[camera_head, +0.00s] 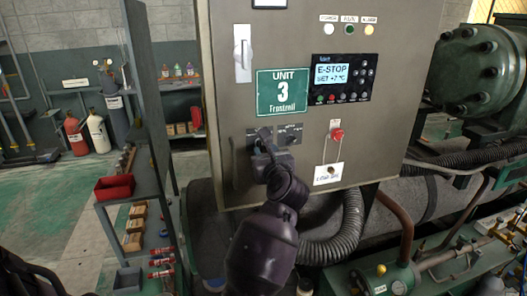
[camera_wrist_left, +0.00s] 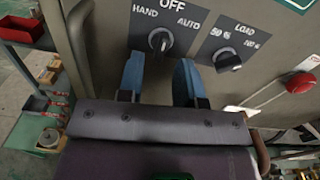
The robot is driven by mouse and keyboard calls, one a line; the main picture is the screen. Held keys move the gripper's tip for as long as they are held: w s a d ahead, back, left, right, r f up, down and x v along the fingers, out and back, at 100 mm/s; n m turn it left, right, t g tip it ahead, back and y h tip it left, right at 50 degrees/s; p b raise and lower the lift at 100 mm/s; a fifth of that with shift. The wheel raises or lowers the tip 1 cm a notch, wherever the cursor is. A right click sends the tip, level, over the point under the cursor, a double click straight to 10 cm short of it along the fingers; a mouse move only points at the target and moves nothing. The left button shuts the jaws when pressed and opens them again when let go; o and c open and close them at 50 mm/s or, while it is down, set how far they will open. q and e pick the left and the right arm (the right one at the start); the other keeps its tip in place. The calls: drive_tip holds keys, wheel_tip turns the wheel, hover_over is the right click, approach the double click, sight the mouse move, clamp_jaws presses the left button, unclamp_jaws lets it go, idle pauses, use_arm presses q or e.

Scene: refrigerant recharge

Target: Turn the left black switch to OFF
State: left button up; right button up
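The left black switch (camera_wrist_left: 160,40) is a round knob on a dark plate marked HAND, OFF and AUTO, at the upper middle of the left wrist view. I cannot clearly tell which mark it points to. My left gripper (camera_wrist_left: 160,82) is open, its two blue fingers apart below the knob, with nothing seen between them. In the head view my left gripper (camera_head: 262,142) is in front of the switch plate and hides most of the left switch. My right gripper is not in view.
A second black switch (camera_wrist_left: 228,62), marked LOAD, sits close to the right. A red emergency button (camera_head: 336,133) with a hanging tag is farther right on the cabinet (camera_head: 225,100). A shelf with a red bin (camera_head: 114,187) stands left.

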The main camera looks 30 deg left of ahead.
use_arm(q)
drive_tip(key=v, duration=0.7)
drive_tip(key=shift+b, duration=0.35)
idle(0.5)
